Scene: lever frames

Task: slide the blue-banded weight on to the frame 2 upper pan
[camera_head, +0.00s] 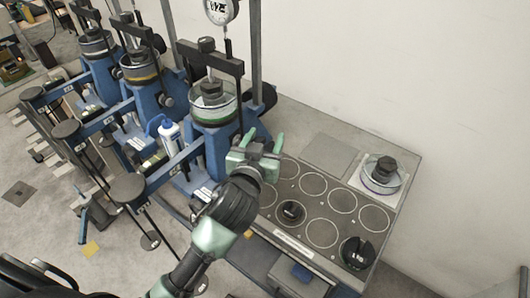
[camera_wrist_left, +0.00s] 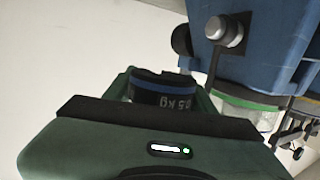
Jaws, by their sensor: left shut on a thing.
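My left gripper (camera_head: 262,147) is shut on the blue-banded weight (camera_wrist_left: 162,92), a dark cylinder with a blue band and white lettering ending in "5 kg" in the left wrist view. In the head view the weight is mostly hidden by the jaws. The gripper is beside the nearest blue lever frame, above the left edge of the weight table. Three lever frames stand in a row; the middle one has a yellow-ringed cell (camera_head: 139,68). Dark round plates (camera_head: 127,187) (camera_head: 66,129) (camera_head: 31,93) are at the lever ends. Frame numbers are not legible. My right gripper is not in view.
The grey table (camera_head: 330,152) has several ringed spots, mostly empty. Dark weights (camera_head: 291,212) (camera_head: 357,252) stand on two of them. A glass dish (camera_head: 381,177) with a dark piece stands at the right. A white bottle (camera_head: 169,136) is by the nearest frame, whose cell is green-ringed (camera_head: 214,110).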

